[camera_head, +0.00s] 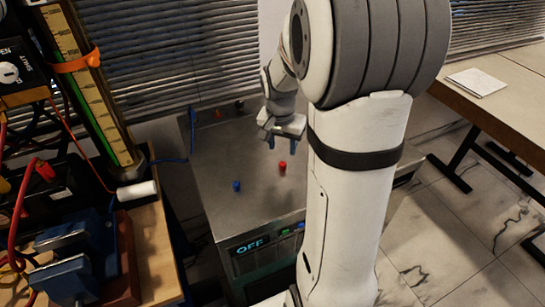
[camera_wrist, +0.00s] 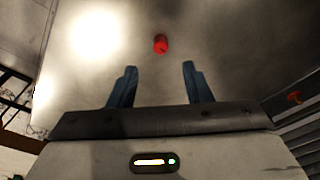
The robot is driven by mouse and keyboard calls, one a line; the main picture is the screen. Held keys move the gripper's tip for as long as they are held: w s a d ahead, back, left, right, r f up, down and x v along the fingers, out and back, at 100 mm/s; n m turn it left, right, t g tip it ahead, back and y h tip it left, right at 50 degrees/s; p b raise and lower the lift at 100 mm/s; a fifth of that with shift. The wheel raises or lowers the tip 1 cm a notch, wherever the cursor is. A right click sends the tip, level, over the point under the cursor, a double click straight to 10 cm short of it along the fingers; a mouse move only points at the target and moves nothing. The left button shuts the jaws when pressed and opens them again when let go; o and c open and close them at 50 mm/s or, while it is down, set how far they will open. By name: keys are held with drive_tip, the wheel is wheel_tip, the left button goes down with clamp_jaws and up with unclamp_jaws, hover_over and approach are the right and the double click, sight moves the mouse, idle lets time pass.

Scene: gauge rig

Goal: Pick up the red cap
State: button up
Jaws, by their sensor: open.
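The red cap (camera_head: 282,167) stands on the metal top of a cabinet (camera_head: 215,196) in the head view. In the wrist view the red cap (camera_wrist: 160,44) lies beyond the fingertips, roughly midway between them. My gripper (camera_head: 270,140) is above the cabinet top, behind the cap and a little to its left in the head view. Its two blue fingers (camera_wrist: 158,70) are apart with nothing between them. The fingers do not touch the cap.
A blue cap (camera_head: 236,185) stands left of the red one. A small orange-red item (camera_head: 218,115) and a dark item (camera_head: 239,104) are near the cabinet's back. A wooden bench (camera_head: 155,235) with a blue vise and wires is at left. A table (camera_head: 510,95) is at right.

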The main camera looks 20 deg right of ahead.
sight(282, 163)
drive_tip(key=f, duration=0.8)
drive_tip(key=shift+w+d, duration=0.3)
drive_tip(key=shift+w, duration=0.1)
clamp_jaws()
